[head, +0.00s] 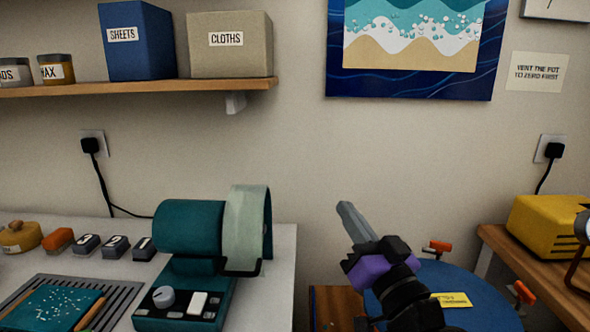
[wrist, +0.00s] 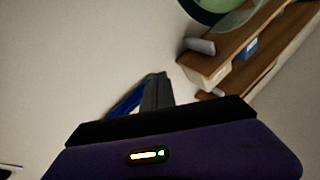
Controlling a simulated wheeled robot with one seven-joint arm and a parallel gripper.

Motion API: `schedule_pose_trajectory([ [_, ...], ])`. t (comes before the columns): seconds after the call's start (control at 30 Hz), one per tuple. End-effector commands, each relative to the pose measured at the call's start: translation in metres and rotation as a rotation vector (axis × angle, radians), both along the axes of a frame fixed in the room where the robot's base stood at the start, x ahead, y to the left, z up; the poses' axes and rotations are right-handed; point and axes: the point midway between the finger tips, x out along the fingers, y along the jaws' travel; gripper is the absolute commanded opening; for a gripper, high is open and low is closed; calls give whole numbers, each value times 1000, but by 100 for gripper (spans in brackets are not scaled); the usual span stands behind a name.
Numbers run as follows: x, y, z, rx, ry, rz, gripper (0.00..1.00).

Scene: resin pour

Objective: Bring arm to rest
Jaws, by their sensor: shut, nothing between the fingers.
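My gripper (head: 346,211) shows in the head view right of the middle, raised in front of the bare wall and pointing up and to the left. Its grey fingers are together with nothing between them. In the wrist view the closed fingers (wrist: 156,92) stand beyond the dark edge of my purple gripper body, with the wall behind them. My arm comes up from the bottom edge of the head view, in front of a round blue lid (head: 478,308).
A teal machine (head: 188,230) with a pale disc stands on the left bench. A shelf (head: 150,87) with boxes hangs above. The blue lid has orange-handled clamps (head: 436,248). A yellow machine (head: 548,228) sits on the right bench. Open space lies between machine and gripper.

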Motion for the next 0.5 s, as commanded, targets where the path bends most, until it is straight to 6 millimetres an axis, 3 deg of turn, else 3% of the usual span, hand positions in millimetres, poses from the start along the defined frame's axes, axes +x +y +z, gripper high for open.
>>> schedule_pose_trajectory([
  [0.2, -41, -31, -49, -1, 19, -119, 0],
  [0.5, -112, -63, -97, -37, 37, -249, 0],
])
